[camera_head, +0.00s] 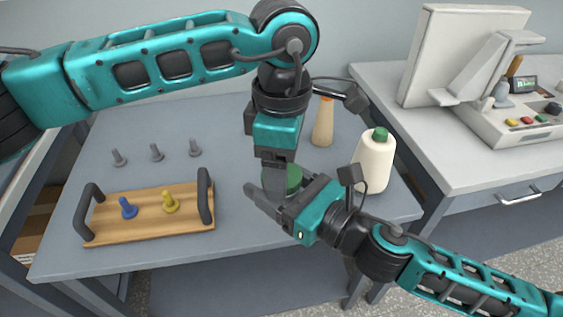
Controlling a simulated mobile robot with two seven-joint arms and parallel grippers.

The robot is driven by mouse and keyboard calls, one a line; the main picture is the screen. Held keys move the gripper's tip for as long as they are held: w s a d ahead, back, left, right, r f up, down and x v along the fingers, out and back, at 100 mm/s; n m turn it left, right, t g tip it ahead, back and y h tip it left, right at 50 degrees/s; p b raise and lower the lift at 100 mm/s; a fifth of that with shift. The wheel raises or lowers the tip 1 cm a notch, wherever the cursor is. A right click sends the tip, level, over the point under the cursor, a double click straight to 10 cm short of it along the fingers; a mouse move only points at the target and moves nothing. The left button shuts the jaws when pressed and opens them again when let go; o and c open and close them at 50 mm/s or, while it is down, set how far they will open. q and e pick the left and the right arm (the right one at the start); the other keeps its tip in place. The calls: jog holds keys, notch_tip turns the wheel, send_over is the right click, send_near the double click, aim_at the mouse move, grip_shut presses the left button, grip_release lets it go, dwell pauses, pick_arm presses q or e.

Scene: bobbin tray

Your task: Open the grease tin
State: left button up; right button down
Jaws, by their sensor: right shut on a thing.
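The green grease tin (294,177) stands on the grey table near its front right, partly hidden by both grippers. My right gripper (270,193) comes in from the right, low over the table, and is shut on the tin's side. My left gripper (277,180) points straight down from above at the top of the tin. Its fingers overlap the tin in view, and I cannot tell whether they grip the lid. The tin's lid edge is hidden.
A wooden tray (188,221) with dark handles holds a blue and a yellow peg at the left. A cream bottle (374,163) and a tan cone (323,124) stand close to the grippers.

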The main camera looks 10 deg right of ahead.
pick_arm(q)
jog(key=shift+n, duration=0.8)
jog(key=o, duration=1.2)
jog(key=shift+c, duration=0.2)
